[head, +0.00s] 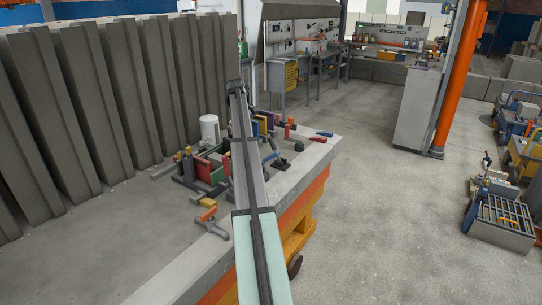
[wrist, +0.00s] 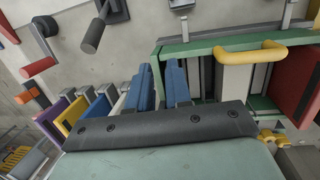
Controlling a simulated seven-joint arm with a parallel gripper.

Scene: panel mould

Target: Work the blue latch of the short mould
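Several moulds with coloured parts stand on the grey bench (head: 180,270) in the head view, partly behind my arm. A small blue handle (head: 324,134) lies near the bench's right edge; I cannot tell whether it is the task's latch. Which mould is the short one is unclear. My gripper's tip is hidden in the head view. In the wrist view, my gripper (wrist: 161,82) shows two blue fingers with a narrow gap, and nothing clearly held. A green mould frame (wrist: 205,46) with a yellow handle (wrist: 250,53) is just right of the fingers.
A purple panel (wrist: 73,113) and a yellow panel (wrist: 76,112) stand left of the fingers; a red panel (wrist: 299,85) is at the right. A white cylinder (head: 210,129) stands behind the moulds. Tall grey slabs (head: 70,100) line the left.

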